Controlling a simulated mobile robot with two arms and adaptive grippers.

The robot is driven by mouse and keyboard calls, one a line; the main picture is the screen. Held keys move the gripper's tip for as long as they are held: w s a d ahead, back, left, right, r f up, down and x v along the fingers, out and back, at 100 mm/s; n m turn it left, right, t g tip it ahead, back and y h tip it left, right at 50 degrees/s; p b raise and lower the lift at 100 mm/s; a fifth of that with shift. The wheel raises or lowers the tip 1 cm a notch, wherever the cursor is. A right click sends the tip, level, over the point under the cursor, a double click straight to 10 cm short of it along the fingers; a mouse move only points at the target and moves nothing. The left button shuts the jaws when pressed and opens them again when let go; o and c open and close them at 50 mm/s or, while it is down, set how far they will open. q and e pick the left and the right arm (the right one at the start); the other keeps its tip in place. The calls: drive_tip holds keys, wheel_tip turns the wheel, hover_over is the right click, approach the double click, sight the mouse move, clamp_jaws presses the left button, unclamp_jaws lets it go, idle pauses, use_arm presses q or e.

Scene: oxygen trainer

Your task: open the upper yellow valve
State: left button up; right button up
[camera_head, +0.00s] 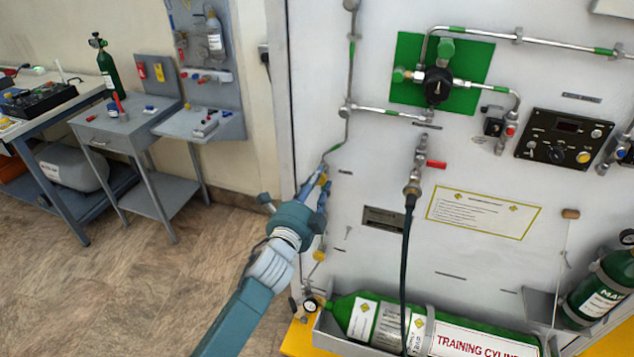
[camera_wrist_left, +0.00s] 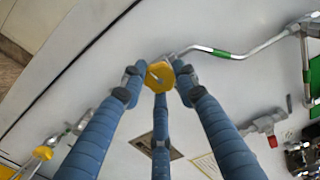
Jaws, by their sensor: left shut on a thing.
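The upper yellow valve (camera_wrist_left: 158,76) is a yellow knob on the pipe at the panel's left side. In the left wrist view my left gripper (camera_wrist_left: 159,88) has its blue fingers around this knob and is shut on it. In the head view the left gripper (camera_head: 320,188) covers most of the knob. A lower yellow valve (camera_head: 319,255) sits below it on the same pipe run. It also shows in the left wrist view (camera_wrist_left: 42,153), apart from the fingers. My right gripper is not in view.
A green cylinder (camera_head: 455,337) lies in a tray below the panel. A black hose (camera_head: 406,270) hangs from a fitting with a red lever (camera_head: 436,164). A regulator on a green plate (camera_head: 410,55) is higher up. Side tables (camera_head: 115,125) stand at left, with open floor between.

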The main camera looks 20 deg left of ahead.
use_arm(q)
drive_tip(key=shift+f+n+p, duration=0.1)
drive_tip(key=shift+n+p, duration=1.4)
drive_tip(key=shift+n, duration=6.3)
drive_tip(key=o, duration=1.2)
drive_tip(key=shift+c, duration=0.2)
drive_tip(key=s, duration=1.2)
drive_tip(key=shift+a, duration=0.25)
